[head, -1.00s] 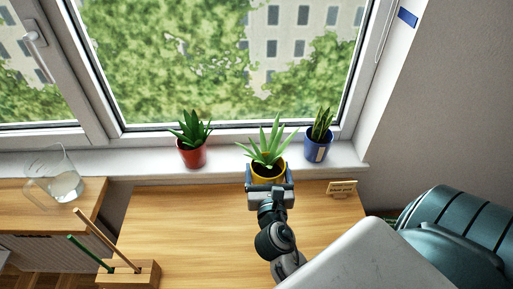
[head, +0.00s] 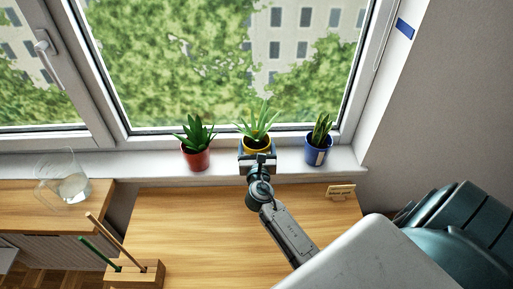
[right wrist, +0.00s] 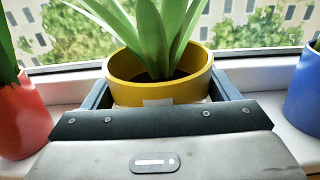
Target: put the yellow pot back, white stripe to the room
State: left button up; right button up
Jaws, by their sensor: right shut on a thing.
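The yellow pot (head: 257,148) with a spiky green plant is at the windowsill (head: 229,163), upright, between the red pot and the blue pot. My right gripper (head: 257,155) is shut on it from the room side. In the right wrist view the fingers lie on both sides of the yellow pot (right wrist: 182,91). A small whitish patch on the pot's near side faces my gripper there; the palm hides the pot's lower part. I cannot tell whether its base touches the sill. My left gripper is not in view.
The red pot (head: 195,159) stands on the sill to the left and the blue pot (head: 317,156), with a pale stripe, to the right. A glass jug (head: 72,187), a pen block (head: 140,273) and a small sign (head: 341,191) are on the wooden furniture below. The window is behind.

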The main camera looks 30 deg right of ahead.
jog(key=shift+f, duration=0.45)
jog(key=o, duration=1.3)
jog(key=shift+f, duration=0.15)
jog(key=shift+b+v, duration=1.55)
jog(key=shift+v, duration=4.55)
jog(key=shift+d, duration=0.1)
